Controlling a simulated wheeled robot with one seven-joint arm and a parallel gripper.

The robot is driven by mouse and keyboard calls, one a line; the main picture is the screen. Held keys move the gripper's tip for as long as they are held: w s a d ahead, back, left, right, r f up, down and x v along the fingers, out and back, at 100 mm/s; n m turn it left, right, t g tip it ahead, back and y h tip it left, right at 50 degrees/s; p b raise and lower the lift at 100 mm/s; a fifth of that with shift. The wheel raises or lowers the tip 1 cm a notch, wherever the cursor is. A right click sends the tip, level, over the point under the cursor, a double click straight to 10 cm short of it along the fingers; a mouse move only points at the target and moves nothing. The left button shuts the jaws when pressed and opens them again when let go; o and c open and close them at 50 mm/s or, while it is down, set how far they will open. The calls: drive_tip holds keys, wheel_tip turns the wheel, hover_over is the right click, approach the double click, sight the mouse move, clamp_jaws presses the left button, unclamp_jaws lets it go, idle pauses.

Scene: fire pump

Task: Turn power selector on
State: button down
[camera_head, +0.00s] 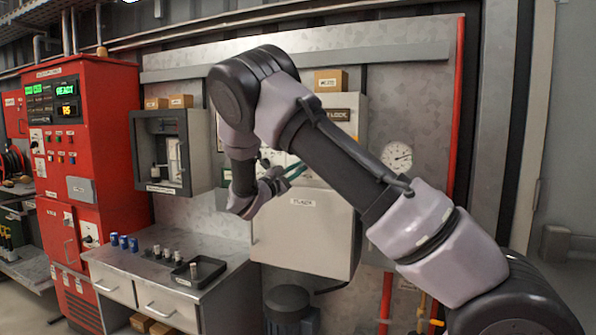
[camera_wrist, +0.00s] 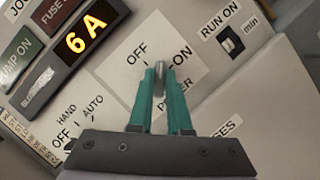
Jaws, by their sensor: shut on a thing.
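The power selector (camera_wrist: 159,70) is a small grey knob on a white plate in the wrist view. The OFF label is at its upper left, the ON label at its upper right, and the POWER label below is partly covered. The visible end of the knob points up the picture, between OFF and ON. My gripper (camera_wrist: 159,84) has teal fingers, shut on the selector from both sides. In the head view my gripper (camera_head: 294,171) is at the front of the grey control panel, and my arm hides the selector.
A lit 6A display (camera_wrist: 86,34), a HAND/AUTO/OFF selector (camera_wrist: 84,126) and a RUN ON switch (camera_wrist: 231,43) surround the knob. In the head view, a red cabinet (camera_head: 105,130), a small open box (camera_head: 160,150) and a workbench (camera_head: 165,275) stand left; a gauge (camera_head: 397,156) is right.

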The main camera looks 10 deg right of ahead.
drive_tip(key=shift+a+r+m+g+y, duration=0.15)
drive_tip(key=shift+m+g, duration=0.4)
drive_tip(key=shift+m, duration=0.9)
drive_tip(key=shift+d+f+m+g+y, duration=0.1)
drive_tip(key=shift+m+g, duration=0.5)
drive_tip(key=shift+m, duration=0.8)
drive_tip(key=shift+a+r+m+g+y, duration=0.15)
drive_tip(key=shift+m+g, duration=0.4)
drive_tip(key=shift+m, duration=0.9)
drive_tip(key=shift+d+f, duration=0.1)
drive_tip(key=c, duration=0.9)
unclamp_jaws()
drive_tip(key=shift+o, duration=0.2)
drive_tip(key=shift+m, duration=0.3)
drive_tip(key=v, duration=1)
drive_tip(key=shift+s+a, duration=0.25)
drive_tip(key=shift+s, duration=0.05)
